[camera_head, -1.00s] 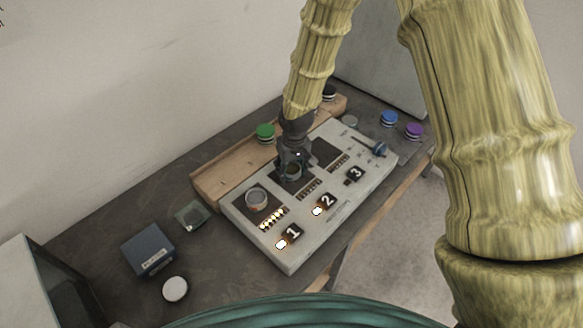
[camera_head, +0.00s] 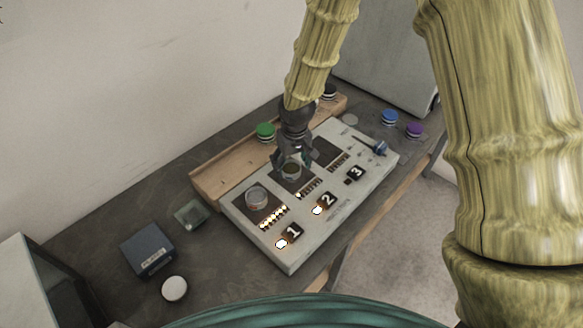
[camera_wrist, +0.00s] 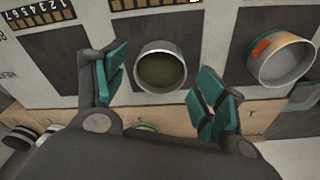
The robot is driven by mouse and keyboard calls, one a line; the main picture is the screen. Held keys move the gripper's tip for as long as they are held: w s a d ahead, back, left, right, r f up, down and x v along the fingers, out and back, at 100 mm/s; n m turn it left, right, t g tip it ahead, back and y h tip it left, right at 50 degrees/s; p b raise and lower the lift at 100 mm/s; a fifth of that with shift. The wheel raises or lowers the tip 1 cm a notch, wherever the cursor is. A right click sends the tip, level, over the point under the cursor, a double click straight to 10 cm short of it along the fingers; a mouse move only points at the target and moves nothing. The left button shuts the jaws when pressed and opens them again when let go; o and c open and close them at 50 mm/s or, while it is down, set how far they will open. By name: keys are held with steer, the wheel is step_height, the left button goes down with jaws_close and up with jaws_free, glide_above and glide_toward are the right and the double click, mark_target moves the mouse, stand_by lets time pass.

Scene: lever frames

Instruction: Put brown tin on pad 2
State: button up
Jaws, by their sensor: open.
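A round open tin with a brown-olive inside (camera_head: 291,170) stands upright on the middle dark pad, pad 2 (camera_head: 285,183), of the pale panel. In the wrist view the tin (camera_wrist: 162,68) lies between the two spread teal fingers of my gripper (camera_wrist: 163,62), with a gap on each side. The middle pad (camera_wrist: 135,92) shows around it. In the head view my gripper (camera_head: 294,157) is open just above and behind the tin and partly hides the pad.
Another tin (camera_head: 256,198) with an orange mark stands on pad 1. The third pad (camera_head: 326,152) looks empty. Green (camera_head: 265,131), blue (camera_head: 389,118) and purple (camera_head: 414,130) round items stand around the panel. A wooden ledge (camera_head: 222,176) runs behind it. A dark blue box (camera_head: 147,250) is at left.

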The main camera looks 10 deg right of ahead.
mark_target(293, 173)
step_height(293, 173, up, 10)
steer(key=s+b, duration=0.1)
steer(key=shift+f+b, duration=0.2)
steer(key=shift+b, duration=0.15)
